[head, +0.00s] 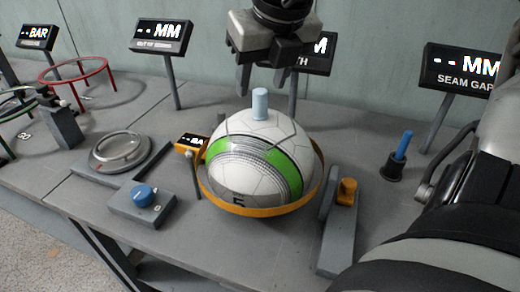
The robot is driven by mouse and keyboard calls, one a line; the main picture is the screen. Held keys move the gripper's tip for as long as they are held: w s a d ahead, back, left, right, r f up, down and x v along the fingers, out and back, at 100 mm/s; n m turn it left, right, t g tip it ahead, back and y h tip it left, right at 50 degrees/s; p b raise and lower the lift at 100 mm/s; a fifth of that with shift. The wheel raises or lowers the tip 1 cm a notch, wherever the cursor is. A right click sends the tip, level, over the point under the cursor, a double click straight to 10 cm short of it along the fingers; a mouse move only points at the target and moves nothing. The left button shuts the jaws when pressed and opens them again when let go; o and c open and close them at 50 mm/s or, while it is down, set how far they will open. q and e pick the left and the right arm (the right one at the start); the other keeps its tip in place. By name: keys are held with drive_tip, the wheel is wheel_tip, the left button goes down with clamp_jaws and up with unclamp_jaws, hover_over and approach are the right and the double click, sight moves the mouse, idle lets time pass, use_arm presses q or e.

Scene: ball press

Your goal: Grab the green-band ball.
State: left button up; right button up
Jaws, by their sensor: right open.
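The green-band ball (232,171) is white with panel lines, a broad green band and a dark "5" low on its front. It sits inside an orange ring (250,209) near the middle of the bench. A light-blue peg (260,104) stands upright at the top of the ball. No contact with the ball shows. My left gripper is not in view.
A grey bracket with an orange knob (347,190) stands close right. A blue-handled tool in a black cup (397,160) is farther right. Display signs (162,34) line the back.

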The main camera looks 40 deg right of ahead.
sight(262, 92)
drive_tip(key=x, duration=0.5)
drive_tip(key=shift+s+d+f, duration=0.1)
drive_tip(key=shift+d+f, duration=0.1)
drive_tip(key=shift+r, duration=0.1)
clamp_jaws()
